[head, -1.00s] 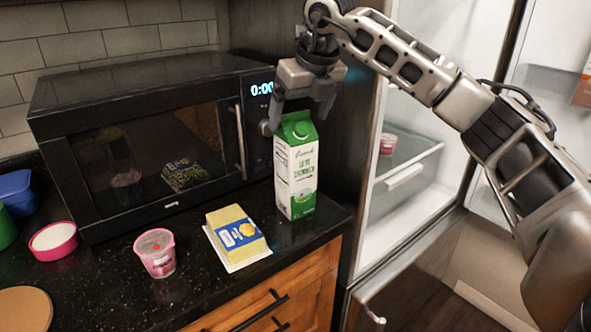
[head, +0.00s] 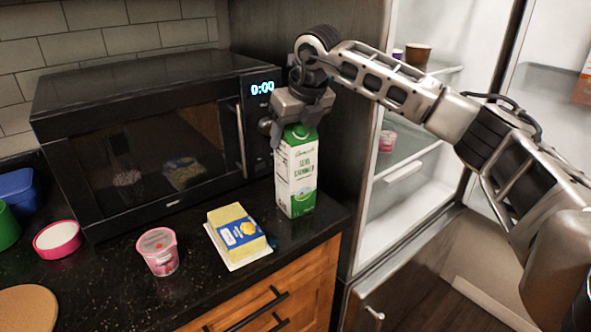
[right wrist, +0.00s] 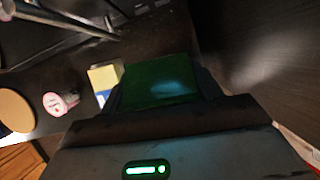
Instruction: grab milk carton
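The milk carton (head: 296,178), white and green with a green top, stands upright on the dark counter at the right, beside the microwave. My right gripper (head: 297,128) is directly above it, pointing down, with its open fingers on either side of the green top. In the right wrist view the green top (right wrist: 160,82) fills the space between the fingers (right wrist: 160,95). Any gap between the fingers and the carton is too small to judge. My left gripper is not in view.
A black microwave (head: 150,85) stands behind and left of the carton. A yellow and blue pack (head: 236,230) and a pink yogurt cup (head: 158,252) are on the counter to the left. An open fridge (head: 410,205) is at the right. The counter's front edge is close.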

